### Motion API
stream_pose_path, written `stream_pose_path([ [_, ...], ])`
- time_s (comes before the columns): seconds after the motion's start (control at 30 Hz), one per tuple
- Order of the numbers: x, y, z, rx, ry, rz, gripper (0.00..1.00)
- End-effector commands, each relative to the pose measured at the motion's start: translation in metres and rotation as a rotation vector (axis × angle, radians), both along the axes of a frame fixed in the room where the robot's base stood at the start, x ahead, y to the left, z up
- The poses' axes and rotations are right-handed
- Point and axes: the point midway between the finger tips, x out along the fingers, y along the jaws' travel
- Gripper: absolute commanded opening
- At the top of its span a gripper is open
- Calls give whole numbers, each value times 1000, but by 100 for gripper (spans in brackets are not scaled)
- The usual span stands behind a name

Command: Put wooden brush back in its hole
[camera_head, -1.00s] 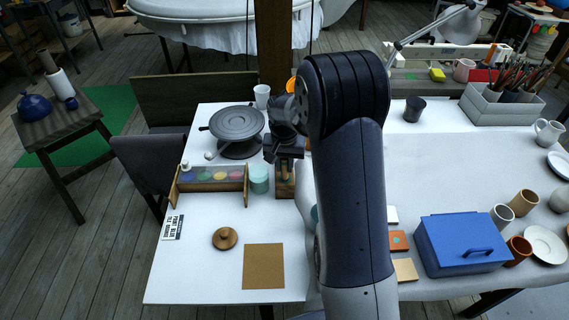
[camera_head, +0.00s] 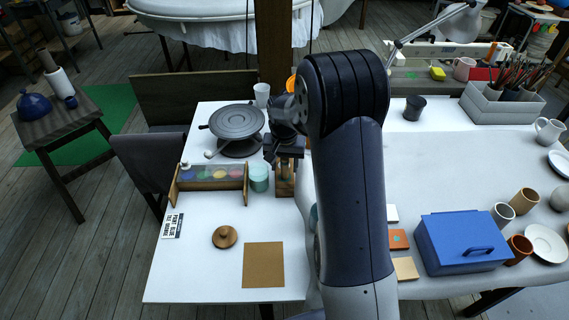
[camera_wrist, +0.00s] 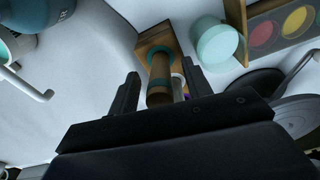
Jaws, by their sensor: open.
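The wooden brush (camera_wrist: 159,80) shows in the wrist view as a thick round wooden handle with teal bands. It stands up from a wooden block holder (camera_wrist: 149,44), with its lower end out of sight. My gripper (camera_wrist: 160,84) is open, one finger on each side of the handle, with a visible gap on the left side. On the right, a pale thin item partly hidden by the finger makes contact hard to judge. In the head view my gripper (camera_head: 284,152) is over the holder (camera_head: 284,187), and the brush cannot be made out.
A teal cup (camera_head: 259,178) and a paint rack (camera_head: 211,185) stand left of the holder. A dark turntable (camera_head: 238,124) is behind them. A round wooden lid (camera_head: 225,237) and a brown square (camera_head: 263,265) lie in front. A blue box (camera_head: 463,242) stands at right.

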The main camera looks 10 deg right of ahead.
Motion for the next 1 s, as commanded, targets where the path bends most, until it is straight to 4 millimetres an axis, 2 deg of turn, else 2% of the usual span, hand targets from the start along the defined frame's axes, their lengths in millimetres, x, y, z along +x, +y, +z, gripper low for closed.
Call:
stream_pose_path([
  [0.27, 0, 0, 5, 0, -2, 0, 47],
  [0.37, 0, 0, 17, 0, -4, 0, 47],
  [0.73, -6, 2, 88, 0, -3, 0, 47],
  [0.83, -7, 3, 100, 0, -2, 0, 47],
  [1.0, -8, 3, 107, 0, 0, 0, 47],
])
